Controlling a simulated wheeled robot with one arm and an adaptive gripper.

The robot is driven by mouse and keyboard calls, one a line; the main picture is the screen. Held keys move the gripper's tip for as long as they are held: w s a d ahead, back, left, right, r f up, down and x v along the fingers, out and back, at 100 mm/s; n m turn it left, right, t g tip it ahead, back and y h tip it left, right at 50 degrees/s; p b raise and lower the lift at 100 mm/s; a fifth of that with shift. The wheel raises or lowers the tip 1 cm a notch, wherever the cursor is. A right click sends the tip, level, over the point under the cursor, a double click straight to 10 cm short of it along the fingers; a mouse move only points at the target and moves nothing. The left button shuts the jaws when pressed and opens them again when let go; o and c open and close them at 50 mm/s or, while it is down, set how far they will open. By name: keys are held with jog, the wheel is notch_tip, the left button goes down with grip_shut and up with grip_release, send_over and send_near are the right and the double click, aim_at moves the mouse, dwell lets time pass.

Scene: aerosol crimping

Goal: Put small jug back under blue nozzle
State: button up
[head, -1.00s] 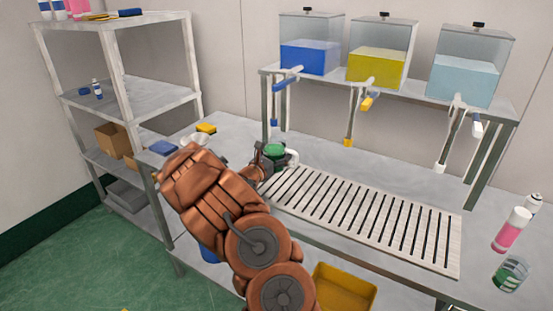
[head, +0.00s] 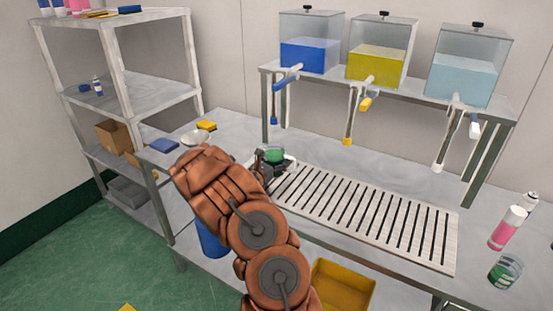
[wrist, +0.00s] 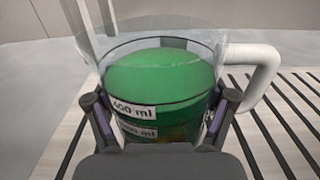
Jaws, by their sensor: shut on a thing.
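The small jug (wrist: 150,80) is clear, with measuring marks, a white handle on its right and a green filling. In the wrist view my gripper (wrist: 160,125) is shut on it, one finger on each side. In the head view the jug (head: 273,155) is at the left end of the slatted rack, partly hidden by my arm. I cannot tell whether its base touches the rack. The blue nozzle (head: 274,121) hangs from the tank of blue liquid (head: 309,55), above and just behind the jug.
The slatted rack (head: 365,215) is clear to the right. The yellow nozzle (head: 347,142) and white nozzle (head: 437,168) hang behind it. Bottles (head: 508,228) stand at the right edge. A sponge (head: 206,126) and a white bowl (head: 196,138) are on the left.

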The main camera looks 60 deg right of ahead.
jog(key=shift+f, duration=0.1)
jog(key=o, duration=1.6)
